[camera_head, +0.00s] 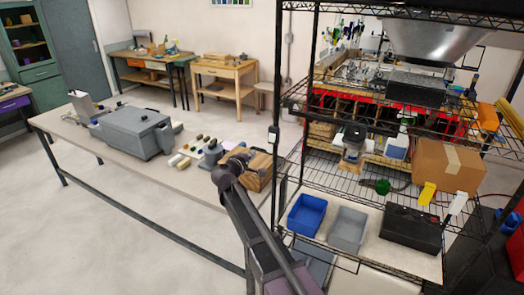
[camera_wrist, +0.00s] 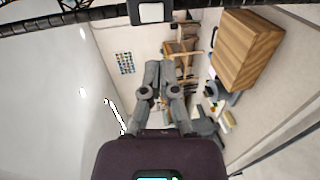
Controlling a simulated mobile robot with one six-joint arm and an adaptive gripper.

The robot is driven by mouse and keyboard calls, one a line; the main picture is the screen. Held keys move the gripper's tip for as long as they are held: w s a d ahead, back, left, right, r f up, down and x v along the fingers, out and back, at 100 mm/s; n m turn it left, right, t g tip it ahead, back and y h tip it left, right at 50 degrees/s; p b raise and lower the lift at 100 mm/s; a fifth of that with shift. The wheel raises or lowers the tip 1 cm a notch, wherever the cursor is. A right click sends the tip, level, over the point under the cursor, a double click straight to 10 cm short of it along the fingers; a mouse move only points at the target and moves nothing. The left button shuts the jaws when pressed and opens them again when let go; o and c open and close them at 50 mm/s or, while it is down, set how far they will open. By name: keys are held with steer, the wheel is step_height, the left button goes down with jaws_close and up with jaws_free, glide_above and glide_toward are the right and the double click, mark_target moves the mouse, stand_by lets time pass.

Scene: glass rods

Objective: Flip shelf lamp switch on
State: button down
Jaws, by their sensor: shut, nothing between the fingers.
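The switch (camera_head: 273,134) is a small dark box with a pale face, fixed to the left front post of the black wire shelf (camera_head: 282,100). In the wrist view the switch (camera_wrist: 150,12) is at the top edge, a white plate in a black frame. My gripper (camera_wrist: 158,66) is shut and empty there, its fingertips pointing up the picture toward the switch, with a visible gap between them. In the head view my gripper (camera_head: 243,155) is small and partly hidden by my wrist, left of and lower than the switch. The rocker's position is too small to tell.
A wooden block (camera_wrist: 247,50) stands close to the right of my gripper in the wrist view. The long table (camera_head: 85,135) bears a grey case (camera_head: 135,132). Blue (camera_head: 306,214) and grey (camera_head: 347,229) bins and a cardboard box (camera_head: 448,166) sit on the shelf.

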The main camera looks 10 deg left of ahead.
steer(key=b+x, duration=0.2)
steer(key=x, duration=1.1)
steer(key=shift+w+d+f, duration=0.1)
steer(key=shift+w, duration=0.25)
steer(key=shift+w+d+f, duration=0.15)
steer(key=shift+w+f, duration=0.05)
steer(key=shift+w, duration=0.15)
steer(key=shift+s, duration=0.1)
steer(key=b, duration=0.3)
glide_toward(271, 142)
steer(key=s+a+f, duration=0.2)
steer(key=s+f, duration=0.1)
steer(key=s, duration=0.2)
steer(key=shift+s, duration=0.25)
